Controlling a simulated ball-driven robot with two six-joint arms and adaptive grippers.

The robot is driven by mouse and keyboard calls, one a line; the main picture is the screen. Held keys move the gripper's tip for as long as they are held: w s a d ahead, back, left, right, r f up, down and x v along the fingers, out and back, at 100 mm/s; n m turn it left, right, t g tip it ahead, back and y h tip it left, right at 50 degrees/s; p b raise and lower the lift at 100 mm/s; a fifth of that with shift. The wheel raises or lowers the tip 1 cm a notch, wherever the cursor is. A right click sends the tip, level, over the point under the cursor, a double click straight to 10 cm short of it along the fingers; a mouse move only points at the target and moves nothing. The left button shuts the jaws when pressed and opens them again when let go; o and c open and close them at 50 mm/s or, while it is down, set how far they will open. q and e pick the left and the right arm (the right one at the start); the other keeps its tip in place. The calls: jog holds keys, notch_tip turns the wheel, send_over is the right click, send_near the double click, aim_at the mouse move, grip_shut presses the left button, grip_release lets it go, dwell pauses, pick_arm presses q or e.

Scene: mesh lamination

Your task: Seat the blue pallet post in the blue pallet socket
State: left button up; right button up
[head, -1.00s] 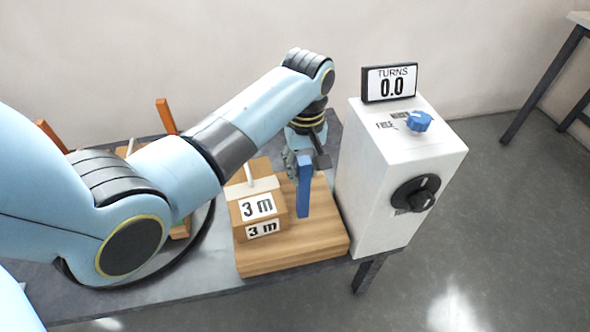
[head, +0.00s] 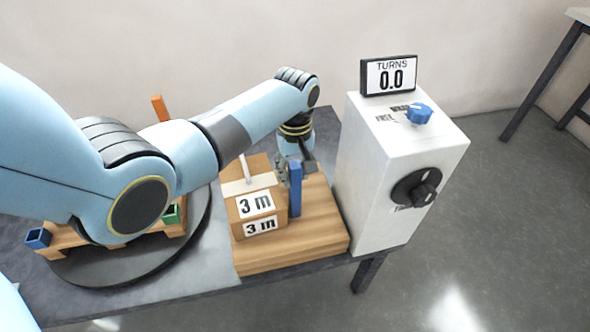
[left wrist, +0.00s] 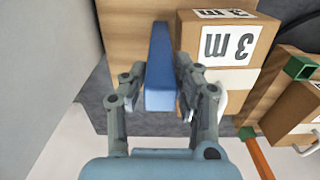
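The blue pallet post (head: 296,190) is upright over the wooden board, beside the cardboard box. My left gripper (head: 291,168) has its fingers on either side of the post's upper part and is shut on it. The left wrist view shows the post (left wrist: 160,70) between the two fingers (left wrist: 160,82). I cannot tell whether its lower end touches the board. The blue pallet socket (head: 38,238) is a small square open cup at the left end of the wooden pallet (head: 70,236), on the dark round turntable. My left arm hides much of the pallet. My right gripper is not in view.
The taped "3 m" box (head: 240,207) stands on the wooden board (head: 310,243), left of the post. A white control box (head: 375,180) stands close on the right. A green socket (head: 172,213) and an orange post (head: 160,108) show around my arm. The turntable (head: 110,270) has bare surface in front.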

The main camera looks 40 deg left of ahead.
pick_arm(q)
jog(key=o, duration=0.3)
jog(key=shift+r, duration=0.1)
